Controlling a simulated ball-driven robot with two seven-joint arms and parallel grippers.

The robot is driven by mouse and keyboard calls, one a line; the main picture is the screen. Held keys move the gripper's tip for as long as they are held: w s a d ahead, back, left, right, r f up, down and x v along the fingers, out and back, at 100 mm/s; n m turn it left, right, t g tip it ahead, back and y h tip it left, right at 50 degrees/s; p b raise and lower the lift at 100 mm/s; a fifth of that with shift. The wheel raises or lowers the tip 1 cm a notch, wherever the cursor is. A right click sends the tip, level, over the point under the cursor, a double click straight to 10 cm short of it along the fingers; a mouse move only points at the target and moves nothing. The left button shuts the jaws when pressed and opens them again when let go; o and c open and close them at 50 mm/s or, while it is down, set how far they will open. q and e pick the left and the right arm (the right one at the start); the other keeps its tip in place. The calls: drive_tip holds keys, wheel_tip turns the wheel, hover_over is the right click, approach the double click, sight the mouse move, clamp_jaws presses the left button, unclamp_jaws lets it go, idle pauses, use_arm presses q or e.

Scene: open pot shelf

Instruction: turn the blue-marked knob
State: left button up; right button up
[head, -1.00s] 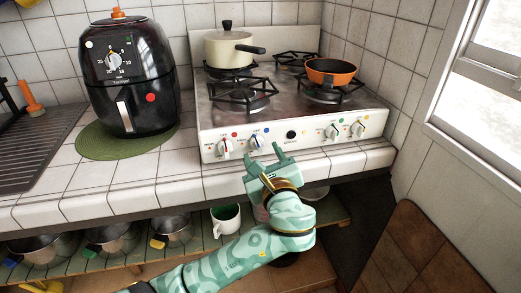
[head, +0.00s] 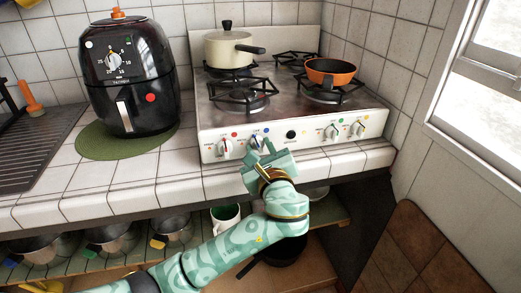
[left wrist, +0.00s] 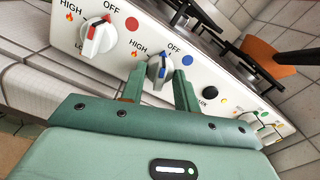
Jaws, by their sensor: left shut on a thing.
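The blue-marked knob (head: 257,142) is the second from the left on the white front panel of the stove (head: 212,150). In the left wrist view the knob (left wrist: 155,70) is grey with a blue pointer, which points up toward the OFF print. A blue dot is beside it. My left gripper (head: 258,149) is at the panel; in the left wrist view its two fingers (left wrist: 159,88) stand on either side of the knob, shut on it. The fingers hide the knob's lower part. My right gripper is not in view.
A red-marked knob (left wrist: 97,37) is just left of the held one, and a black button (head: 291,134) is to the right. Green and yellow knobs are farther right. A cream pot (head: 229,51) and an orange pan (head: 331,71) stand on the burners.

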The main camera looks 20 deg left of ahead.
use_arm(q)
drive_tip(key=shift+n, duration=2.7)
drive_tip(key=o, duration=1)
drive_tip(key=shift+c, duration=0.2)
drive_tip(key=v, duration=1.2)
